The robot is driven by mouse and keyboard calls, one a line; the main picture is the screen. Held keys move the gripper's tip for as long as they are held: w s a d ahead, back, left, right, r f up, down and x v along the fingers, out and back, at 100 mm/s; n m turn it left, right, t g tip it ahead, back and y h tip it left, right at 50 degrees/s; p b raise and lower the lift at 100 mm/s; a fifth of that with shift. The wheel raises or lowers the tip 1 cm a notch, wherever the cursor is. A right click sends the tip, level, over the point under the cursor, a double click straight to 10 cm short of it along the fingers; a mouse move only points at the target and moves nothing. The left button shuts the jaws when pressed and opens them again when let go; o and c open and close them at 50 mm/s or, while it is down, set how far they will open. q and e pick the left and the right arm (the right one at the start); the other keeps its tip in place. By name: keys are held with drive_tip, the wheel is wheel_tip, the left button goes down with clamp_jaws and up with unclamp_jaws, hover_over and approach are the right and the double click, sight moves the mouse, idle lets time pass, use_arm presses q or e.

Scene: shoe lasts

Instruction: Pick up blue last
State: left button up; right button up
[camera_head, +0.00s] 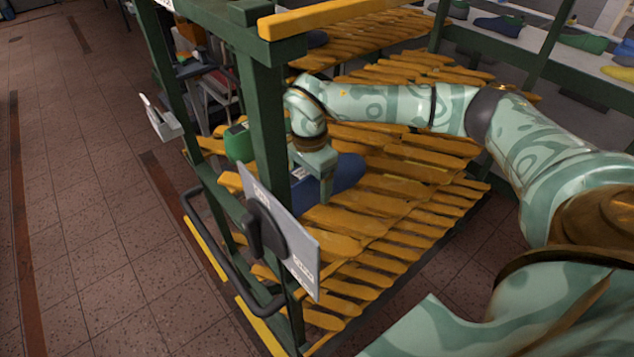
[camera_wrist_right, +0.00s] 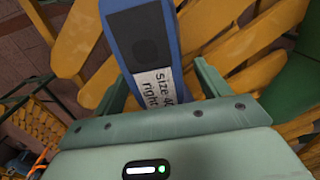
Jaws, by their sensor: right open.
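The blue last (camera_head: 345,175) lies on the slatted yellow shelf of the green rack, partly hidden behind my right gripper and a rack post. In the right wrist view the blue last (camera_wrist_right: 138,30) has a dark patch and a white label reading "Size 40 right", cut off at the edge. My right gripper (camera_head: 314,182) points down at the last. In the wrist view its two fingers (camera_wrist_right: 160,85) are apart, with the last's labelled end between them. I cannot tell whether they touch it. My left gripper is not in view.
A green last (camera_head: 238,144) stands left of the blue one, partly behind the green rack post (camera_head: 270,130). A sign plate (camera_head: 300,255) and dark handle are on the rack's front. Shelf slats to the right are bare. More lasts (camera_head: 500,25) stand on a back shelf.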

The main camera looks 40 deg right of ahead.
drive_tip(key=shift+f, duration=0.2)
drive_tip(key=c, duration=1.5)
